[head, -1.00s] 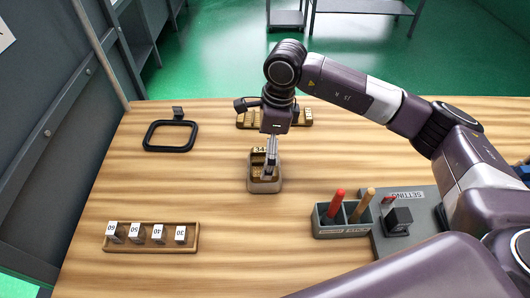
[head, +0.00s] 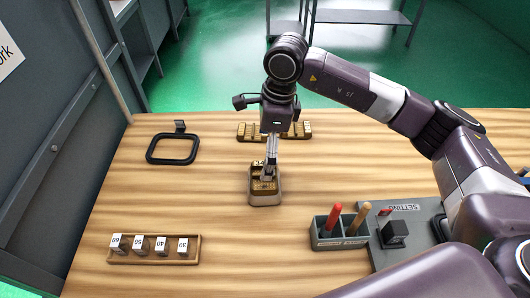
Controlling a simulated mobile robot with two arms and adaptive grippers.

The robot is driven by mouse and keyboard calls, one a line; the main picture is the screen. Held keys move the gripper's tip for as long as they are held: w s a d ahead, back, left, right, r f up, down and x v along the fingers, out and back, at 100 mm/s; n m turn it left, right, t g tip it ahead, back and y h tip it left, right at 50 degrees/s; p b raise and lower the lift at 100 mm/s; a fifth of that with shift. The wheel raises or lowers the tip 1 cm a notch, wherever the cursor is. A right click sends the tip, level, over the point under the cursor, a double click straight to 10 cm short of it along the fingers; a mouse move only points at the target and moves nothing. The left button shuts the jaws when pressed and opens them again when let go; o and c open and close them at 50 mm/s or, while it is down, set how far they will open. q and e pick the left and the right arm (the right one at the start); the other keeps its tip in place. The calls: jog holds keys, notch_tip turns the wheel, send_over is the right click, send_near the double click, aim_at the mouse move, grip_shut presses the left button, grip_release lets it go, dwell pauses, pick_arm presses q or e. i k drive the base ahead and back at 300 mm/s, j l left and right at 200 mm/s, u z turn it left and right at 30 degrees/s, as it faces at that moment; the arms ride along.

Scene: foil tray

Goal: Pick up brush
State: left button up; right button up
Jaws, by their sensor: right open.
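Two handled tools stand upright, slightly tilted, in a grey two-slot holder (head: 326,243) at the right front: one with a red handle (head: 333,219) and one with a wooden handle (head: 357,218). Their lower ends are hidden in the slots, so I cannot tell which is the brush. My right gripper (head: 267,176) points down over a small brownish tray (head: 265,200) in the middle of the table, away from the holder. It is open, and its fingers hide part of the tray's contents. I cannot tell whether the fingertips touch them. My left gripper is out of view.
A wooden rack (head: 128,258) with several numbered white blocks lies at the front left. A black frame (head: 173,149) is at the back left. A brown slotted block (head: 299,130) stands behind my gripper. A grey setting plate (head: 405,252) adjoins the holder. The left-middle table is clear.

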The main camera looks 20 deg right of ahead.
aim_at(327, 231)
jog(key=k, duration=2)
